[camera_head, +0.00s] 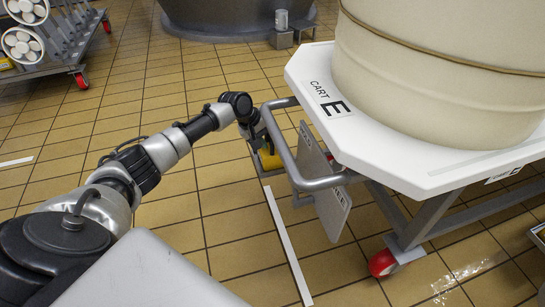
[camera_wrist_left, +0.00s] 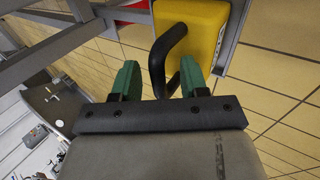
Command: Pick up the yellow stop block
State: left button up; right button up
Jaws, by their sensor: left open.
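The yellow stop block (camera_wrist_left: 205,28) is at the top of the left wrist view, with a bent black handle (camera_wrist_left: 158,62) sticking out towards my gripper. In the head view the block (camera_head: 269,160) shows partly, beside the cart's grey rail. My left gripper (camera_wrist_left: 159,66) is open, its two green fingers apart. The handle appears between the fingers, with a gap on both sides. In the head view the gripper (camera_head: 258,140) is at the rail, partly hidden by the rail and wrist. My right gripper is not in view.
The white cart top (camera_head: 400,150) marked E carries a large beige vat (camera_head: 440,70). Its grey tubular rail (camera_head: 285,150) and a hanging grey panel (camera_head: 325,185) are close to my left gripper. A red caster (camera_head: 382,263) is below. Open tiled floor lies left.

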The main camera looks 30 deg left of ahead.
pick_arm(q)
grip_shut()
dwell(1.4)
